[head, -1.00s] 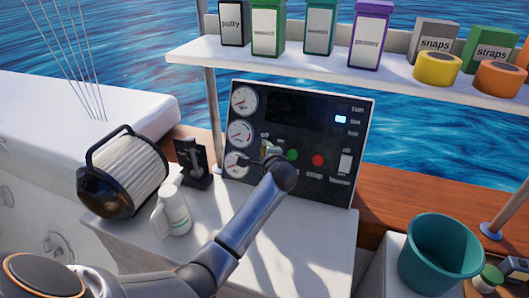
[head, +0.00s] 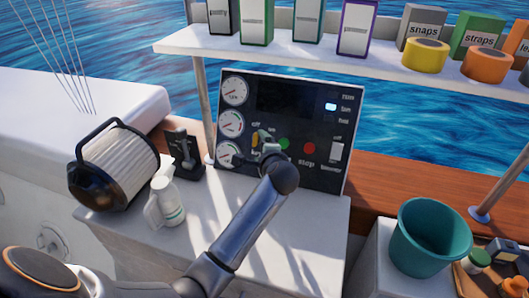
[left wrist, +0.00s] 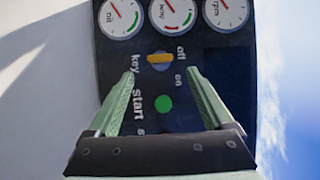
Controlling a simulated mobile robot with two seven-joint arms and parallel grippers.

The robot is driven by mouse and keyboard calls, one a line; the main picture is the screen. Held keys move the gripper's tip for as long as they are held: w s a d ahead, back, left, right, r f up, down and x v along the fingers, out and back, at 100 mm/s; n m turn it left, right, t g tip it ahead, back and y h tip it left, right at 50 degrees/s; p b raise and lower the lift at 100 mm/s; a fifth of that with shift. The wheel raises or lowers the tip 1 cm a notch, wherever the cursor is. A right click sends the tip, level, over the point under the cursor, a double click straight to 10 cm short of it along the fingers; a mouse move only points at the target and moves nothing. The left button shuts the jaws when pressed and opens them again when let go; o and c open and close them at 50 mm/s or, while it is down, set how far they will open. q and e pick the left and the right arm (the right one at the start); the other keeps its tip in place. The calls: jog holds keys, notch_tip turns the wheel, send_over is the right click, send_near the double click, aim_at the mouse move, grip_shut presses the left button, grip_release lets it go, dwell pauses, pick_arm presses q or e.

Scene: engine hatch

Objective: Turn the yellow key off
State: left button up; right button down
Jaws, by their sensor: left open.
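The yellow key (head: 256,138) is on the dark instrument panel, left of the green start button (head: 283,144). In the left wrist view the yellow key (left wrist: 160,58) is a short bar lying level on a round base, its right end near the "off" label and "on" lower down. My left gripper (head: 265,139) is in front of the panel by the key. In the left wrist view its green fingers (left wrist: 159,73) are open, one on each side below the key, with nothing between them. Whether they touch the panel I cannot tell. My right gripper is not in view.
The panel carries three gauges (head: 231,123) on its left and a red stop button (head: 309,148). A black lever (head: 184,153), white jug (head: 166,200) and ribbed filter (head: 120,168) stand to the left. A shelf (head: 300,55) with boxes overhangs above. A teal bucket (head: 430,240) stands right.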

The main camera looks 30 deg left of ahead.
pick_arm(q)
jog(key=v, duration=0.5)
jog(key=shift+s+d, duration=0.15)
dwell(0.3)
